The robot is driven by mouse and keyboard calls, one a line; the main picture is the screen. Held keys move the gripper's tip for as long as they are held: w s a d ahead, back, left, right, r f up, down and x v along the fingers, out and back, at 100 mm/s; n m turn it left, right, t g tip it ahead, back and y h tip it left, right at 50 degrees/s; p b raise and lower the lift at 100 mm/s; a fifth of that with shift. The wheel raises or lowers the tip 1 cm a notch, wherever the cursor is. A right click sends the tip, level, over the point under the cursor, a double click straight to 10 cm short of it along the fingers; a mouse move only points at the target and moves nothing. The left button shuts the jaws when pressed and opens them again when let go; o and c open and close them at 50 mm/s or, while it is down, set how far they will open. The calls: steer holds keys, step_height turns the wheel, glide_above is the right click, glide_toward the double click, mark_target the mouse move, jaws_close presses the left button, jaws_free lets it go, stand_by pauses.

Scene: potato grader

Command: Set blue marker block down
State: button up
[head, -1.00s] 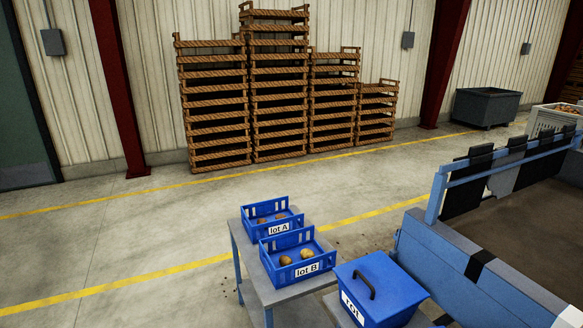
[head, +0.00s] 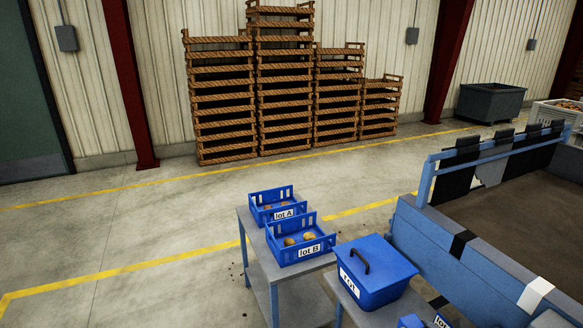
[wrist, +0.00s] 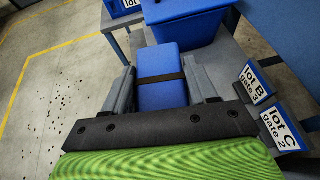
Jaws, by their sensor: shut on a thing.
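The blue marker block (wrist: 160,82), a plain blue block with a dark band across it, is in the wrist view. My gripper (wrist: 160,88) is shut on it, one grey finger on each side. The block is over the grey stand (wrist: 222,72), close to the blue rot bin (wrist: 185,22). I cannot tell whether its underside touches the stand. In the head view the lidded rot bin (head: 373,275) stands on the low grey stand. A small blue piece (head: 410,321) shows at the bottom edge; I cannot tell whether it is the block.
Signs for lot B (wrist: 257,83) and lot C (wrist: 282,125) stand right of my gripper. The lot A crate (head: 272,205) and lot B crate (head: 300,240) hold potatoes on a grey table (head: 250,235). The blue-framed grader (head: 470,250) is at right.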

steer(key=a+r+n+g+y+p, duration=0.3)
steer(key=a+r+n+y, duration=0.1)
steer(key=a, duration=0.5)
steer(key=s+a+r+n+g+y+p, duration=0.1)
steer(key=a+r+n+g+y+p, duration=0.1)
steer(key=a, duration=0.8)
step_height(320, 180, up, 3)
steer(key=n+y+p, duration=0.1)
steer(key=n+y, duration=0.1)
steer(key=shift+a+n+g, duration=0.2)
steer(key=shift+n+g, duration=0.1)
steer(key=shift+g, duration=0.1)
steer(key=shift+d+r, duration=0.1)
